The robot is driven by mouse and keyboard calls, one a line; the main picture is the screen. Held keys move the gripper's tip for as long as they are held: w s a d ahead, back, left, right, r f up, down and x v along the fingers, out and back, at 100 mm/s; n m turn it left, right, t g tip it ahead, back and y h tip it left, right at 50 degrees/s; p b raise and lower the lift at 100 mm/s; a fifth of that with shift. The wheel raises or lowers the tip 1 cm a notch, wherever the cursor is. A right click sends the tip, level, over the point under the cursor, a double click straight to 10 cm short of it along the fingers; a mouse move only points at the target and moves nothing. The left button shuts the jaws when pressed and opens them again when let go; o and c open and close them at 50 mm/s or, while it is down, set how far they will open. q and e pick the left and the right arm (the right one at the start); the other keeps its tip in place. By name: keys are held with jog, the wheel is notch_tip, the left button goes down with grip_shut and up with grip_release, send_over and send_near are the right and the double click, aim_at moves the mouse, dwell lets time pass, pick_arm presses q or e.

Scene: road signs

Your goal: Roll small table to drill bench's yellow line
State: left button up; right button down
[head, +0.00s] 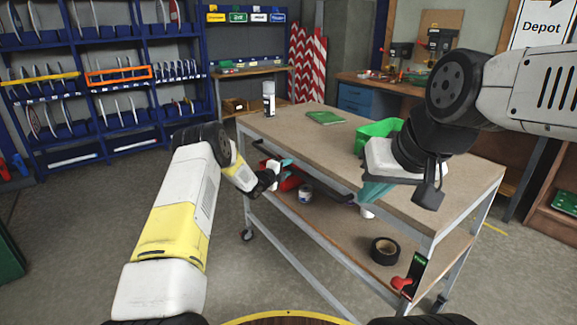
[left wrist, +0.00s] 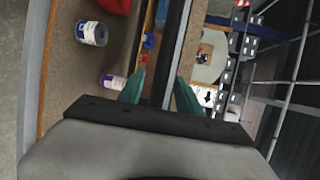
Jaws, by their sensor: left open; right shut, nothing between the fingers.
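The small table (head: 290,128) is a grey-framed, two-tier cart on castors with brown boards, standing in front of me. My left gripper (head: 277,170) is open at its near left edge. In the left wrist view a grey bar of the frame (left wrist: 176,50) runs between the teal fingers of that gripper (left wrist: 161,92); contact cannot be told. My right gripper (head: 372,192) is shut and empty over the near long edge. The drill bench (head: 400,86) with drill presses stands at the back right. A short piece of yellow line (head: 495,229) shows on the floor right of the cart.
The cart top carries a spray can (head: 268,98), a green pad (head: 325,117) and a green bin (head: 372,131). A black tape roll (head: 385,250) and a can (head: 305,193) are on its lower shelf. Blue racks (head: 95,75) line the left; floor there is clear.

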pick_arm(q)
jog(key=shift+w+d+f, duration=0.1)
jog(key=shift+w+d, duration=0.25)
jog(key=shift+w, duration=0.25)
grip_shut()
dwell(1.1)
